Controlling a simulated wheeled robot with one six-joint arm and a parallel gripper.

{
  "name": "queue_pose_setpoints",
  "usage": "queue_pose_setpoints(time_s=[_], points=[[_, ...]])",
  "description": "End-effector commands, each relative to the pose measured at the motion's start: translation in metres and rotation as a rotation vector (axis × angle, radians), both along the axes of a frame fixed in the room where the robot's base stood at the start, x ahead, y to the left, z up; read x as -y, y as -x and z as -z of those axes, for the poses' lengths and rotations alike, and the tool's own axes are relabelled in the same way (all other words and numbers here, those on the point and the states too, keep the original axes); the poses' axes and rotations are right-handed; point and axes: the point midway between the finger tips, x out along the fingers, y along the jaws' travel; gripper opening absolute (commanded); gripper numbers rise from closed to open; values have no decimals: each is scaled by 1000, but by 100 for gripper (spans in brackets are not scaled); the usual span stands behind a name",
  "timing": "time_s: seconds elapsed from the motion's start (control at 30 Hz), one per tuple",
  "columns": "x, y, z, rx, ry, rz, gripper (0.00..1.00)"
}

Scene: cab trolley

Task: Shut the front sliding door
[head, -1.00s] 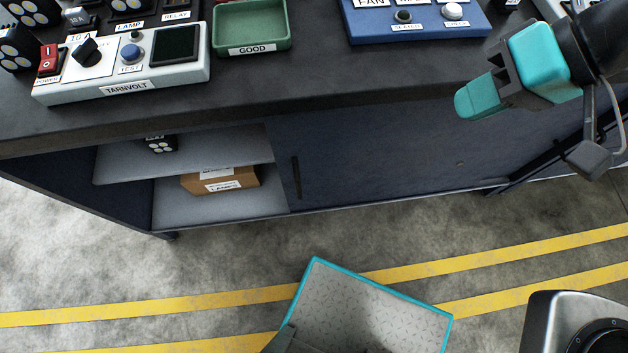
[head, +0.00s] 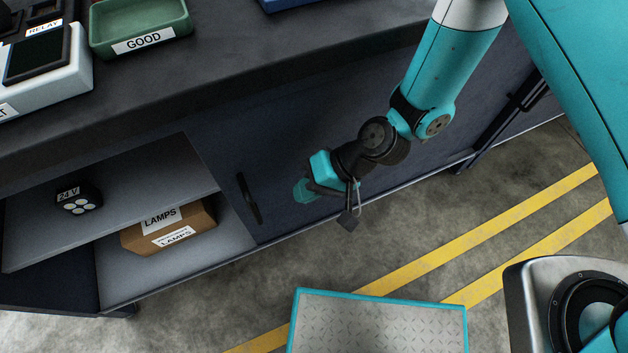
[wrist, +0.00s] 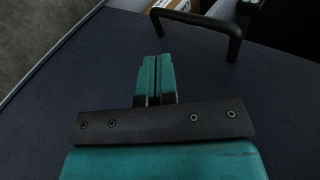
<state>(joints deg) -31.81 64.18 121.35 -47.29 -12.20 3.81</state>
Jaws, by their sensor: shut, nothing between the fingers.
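The front sliding door (head: 290,145) is a dark blue panel below the bench top. It covers the right part of the cabinet, and the left part is open. Its black bar handle (head: 249,198) stands near the door's left edge. The handle also shows in the wrist view (wrist: 198,20), beyond the fingertips. My gripper (head: 303,190) is in front of the door, a little right of the handle and apart from it. In the wrist view, my gripper's teal fingers (wrist: 156,75) are together with nothing between them.
In the open left part, a 24 V lamp (head: 78,198) sits on the upper shelf (head: 140,195) and a brown LAMPS box (head: 170,228) on the lower one. A green GOOD tray (head: 138,25) stands on the bench top. Floor with yellow lines (head: 500,240) lies in front.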

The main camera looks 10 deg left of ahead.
Motion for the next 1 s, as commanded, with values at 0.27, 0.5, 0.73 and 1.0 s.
queue_pose_setpoints(time_s=[0.27,0.5,0.73,1.0], points=[[-43,16,31,4,-1,-6,0],[-65,24,31,1,0,-1,0],[-69,25,30,1,0,1,0],[-69,26,30,1,0,1,0]])
